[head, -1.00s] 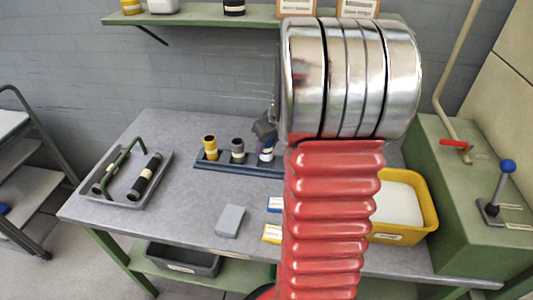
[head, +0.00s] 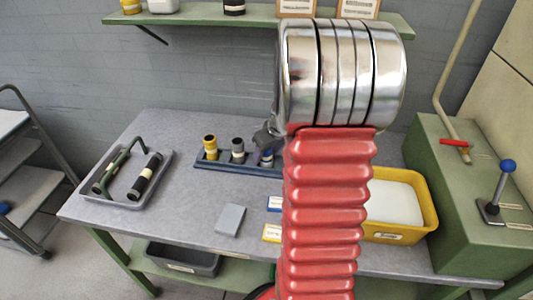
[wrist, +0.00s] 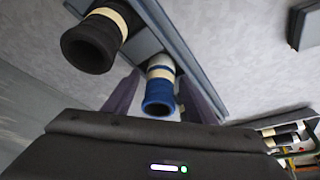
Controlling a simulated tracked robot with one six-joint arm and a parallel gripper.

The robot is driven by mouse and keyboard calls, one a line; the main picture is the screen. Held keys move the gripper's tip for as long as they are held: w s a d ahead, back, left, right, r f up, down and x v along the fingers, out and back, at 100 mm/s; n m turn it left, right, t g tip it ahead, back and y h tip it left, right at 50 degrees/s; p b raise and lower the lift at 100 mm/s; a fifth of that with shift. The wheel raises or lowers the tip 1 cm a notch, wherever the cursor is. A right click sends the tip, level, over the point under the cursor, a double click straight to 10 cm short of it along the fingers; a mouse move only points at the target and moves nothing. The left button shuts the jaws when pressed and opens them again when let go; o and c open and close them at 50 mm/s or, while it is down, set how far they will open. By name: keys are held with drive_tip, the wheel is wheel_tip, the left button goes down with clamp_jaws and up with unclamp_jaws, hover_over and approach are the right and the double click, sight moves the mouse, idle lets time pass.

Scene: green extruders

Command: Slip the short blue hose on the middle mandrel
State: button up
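The short blue hose (wrist: 160,90) has a cream band and stands at the blue rack (wrist: 168,32), seen end-on in the wrist view. In the head view it is mostly hidden, with a little blue (head: 267,158) showing below my gripper (head: 264,143). In the wrist view my gripper's fingers (wrist: 157,98) are on either side of the hose, with a narrow gap at each side, so they look open around it. A black hose (wrist: 90,45) stands beside it. I cannot make out the middle mandrel; my arm hides part of the bench.
A yellow hose (head: 210,146) and a grey-black hose (head: 238,150) stand left in the rack. A grey tray (head: 128,203) holds a green bent pipe and dark hoses. A grey block (head: 231,219) lies in front. A yellow bin (head: 398,236) is right of my arm.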

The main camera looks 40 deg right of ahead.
drive_tip(key=shift+r, duration=0.2)
drive_tip(key=v, duration=1.2)
idle(0.7)
drive_tip(key=a+r, duration=0.3)
drive_tip(key=a, duration=0.7)
drive_tip(key=s+a, duration=0.3)
drive_tip(key=a, duration=0.4)
drive_tip(key=s+a+r+n, duration=0.1)
drive_tip(key=s+a, duration=0.3)
drive_tip(key=a, duration=0.3)
drive_tip(key=s+a+r+t, duration=0.1)
drive_tip(key=s+a, duration=0.3)
drive_tip(key=a, duration=0.3)
drive_tip(key=shift+s+a+y, duration=0.25)
drive_tip(key=shift+a+y, duration=0.05)
drive_tip(key=shift+d+r, duration=0.1)
drive_tip(key=shift+r, duration=0.05)
